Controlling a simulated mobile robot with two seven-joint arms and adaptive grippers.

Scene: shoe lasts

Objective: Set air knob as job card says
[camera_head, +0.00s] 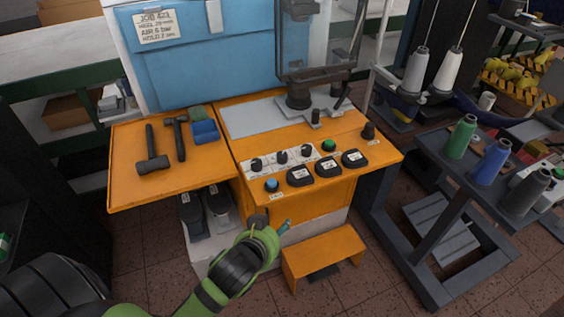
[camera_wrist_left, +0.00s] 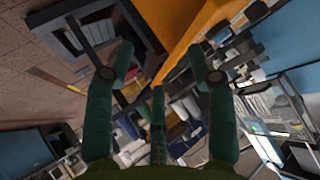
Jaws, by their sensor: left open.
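The job card (camera_head: 156,25) is on the blue panel at the upper left of the machine. Its small print seems to give a job number, heel, air and hold lines; the air line looks like 6 bar. Three black knobs, left (camera_head: 257,164), middle (camera_head: 282,157) and right (camera_head: 307,151), sit on a white strip on the orange console. Their labels are too small to tell which is air. My left gripper (camera_head: 274,224) is open and empty, below and in front of the console edge, apart from the knobs. Its spread fingers show in the left wrist view (camera_wrist_left: 160,75). My right gripper is out of view.
Hammers (camera_head: 151,152) lie on the left shelf. An orange step (camera_head: 323,252) stands below. A thread-spool stand (camera_head: 450,180) is at the right.

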